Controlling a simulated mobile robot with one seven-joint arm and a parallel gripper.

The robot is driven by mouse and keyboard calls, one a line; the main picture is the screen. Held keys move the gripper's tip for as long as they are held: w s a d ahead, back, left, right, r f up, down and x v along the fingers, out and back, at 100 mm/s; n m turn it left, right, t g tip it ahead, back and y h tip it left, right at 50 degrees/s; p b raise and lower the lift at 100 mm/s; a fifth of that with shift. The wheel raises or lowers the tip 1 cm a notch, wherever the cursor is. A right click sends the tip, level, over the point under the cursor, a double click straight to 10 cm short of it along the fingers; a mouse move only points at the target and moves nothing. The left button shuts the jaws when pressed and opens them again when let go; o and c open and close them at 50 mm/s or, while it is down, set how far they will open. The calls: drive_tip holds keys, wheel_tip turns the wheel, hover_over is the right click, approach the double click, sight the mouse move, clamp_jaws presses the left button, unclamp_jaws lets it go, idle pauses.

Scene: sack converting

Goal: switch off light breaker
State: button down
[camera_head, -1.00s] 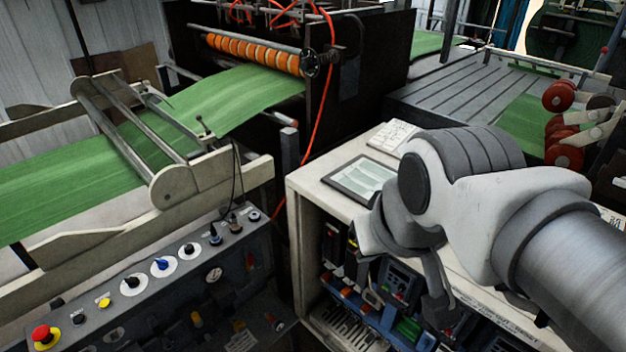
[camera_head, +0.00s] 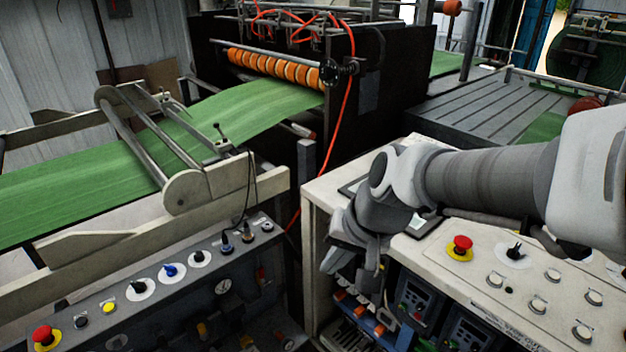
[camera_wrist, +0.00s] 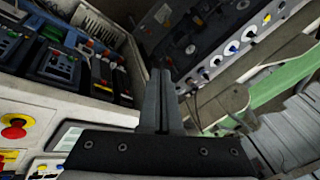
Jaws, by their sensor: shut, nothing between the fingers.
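My gripper (camera_head: 378,288) is shut and empty, pointing down in front of the open-fronted cabinet (camera_head: 312,215). In the wrist view its two fingers (camera_wrist: 161,74) lie together, apart from any switch. Inside the cabinet are dark drive modules (camera_head: 415,297) and a row of small orange-topped parts (camera_head: 362,311) on a blue strip. The wrist view shows the cabinet interior at upper left, with modules (camera_wrist: 58,66) and small red-topped parts (camera_wrist: 104,85). I cannot tell which part is the light breaker; my arm hides some of the cabinet.
The cabinet top carries a red emergency button (camera_head: 461,245), a black selector (camera_head: 515,251) and several white buttons. A grey knob panel (camera_head: 150,295) stands left of the cabinet. Green sheet (camera_head: 80,190) runs over rollers behind it. An orange hose (camera_head: 345,100) hangs behind the cabinet.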

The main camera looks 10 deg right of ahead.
drive_tip(key=w+a+f+m+g+b, duration=0.15)
drive_tip(key=w+f+m+b, duration=0.35)
drive_tip(key=f, duration=0.8)
drive_tip(key=m+t+h+b, duration=0.3)
drive_tip(key=m+h+b, duration=0.2)
drive_tip(key=h+b, duration=0.5)
approach(367, 305)
drive_tip(key=s+a+r+h, duration=0.1)
drive_tip(key=s+a, duration=0.1)
drive_tip(key=shift+w+r+t+h, duration=0.3)
drive_tip(key=shift+w+t, duration=0.05)
drive_tip(key=shift+t, duration=0.1)
drive_tip(key=b+x, duration=0.4)
drive_tip(key=x, duration=0.6)
